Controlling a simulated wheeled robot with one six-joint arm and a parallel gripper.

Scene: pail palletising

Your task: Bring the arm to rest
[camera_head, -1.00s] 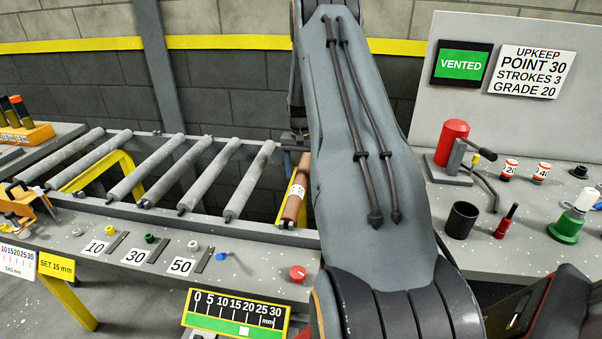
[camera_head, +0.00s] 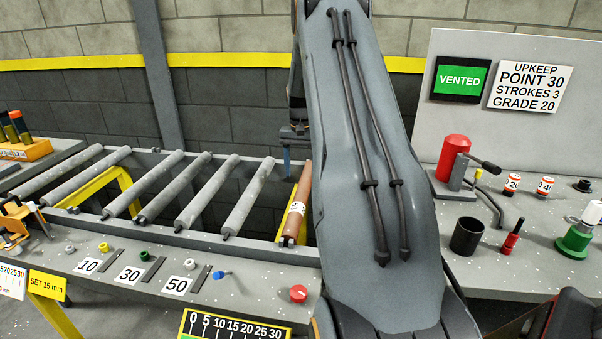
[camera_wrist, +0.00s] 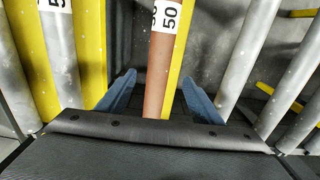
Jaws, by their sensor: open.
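My arm (camera_head: 372,150) rises through the middle of the head view, large and grey. My gripper (camera_wrist: 159,88) shows in the wrist view with its two blue fingers apart and nothing held between them. A brown roller (camera_wrist: 160,75) with a white "50" label lies beyond the fingers, in line with the space between them. In the head view the same brown roller (camera_head: 304,182) lies at the right end of the conveyor frame, just left of my arm. The gripper is mostly hidden behind my arm there; one blue finger shows above the conveyor.
Grey rollers (camera_head: 199,192) lie across the conveyor. Its front ledge (camera_head: 235,273) carries knobs and labels 10, 30, 50. On the right bench stand a red pump (camera_head: 453,152), a black cup (camera_head: 466,236), small canisters (camera_head: 545,186) and a green-based item (camera_head: 575,241). A screen (camera_head: 461,79) reads VENTED.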

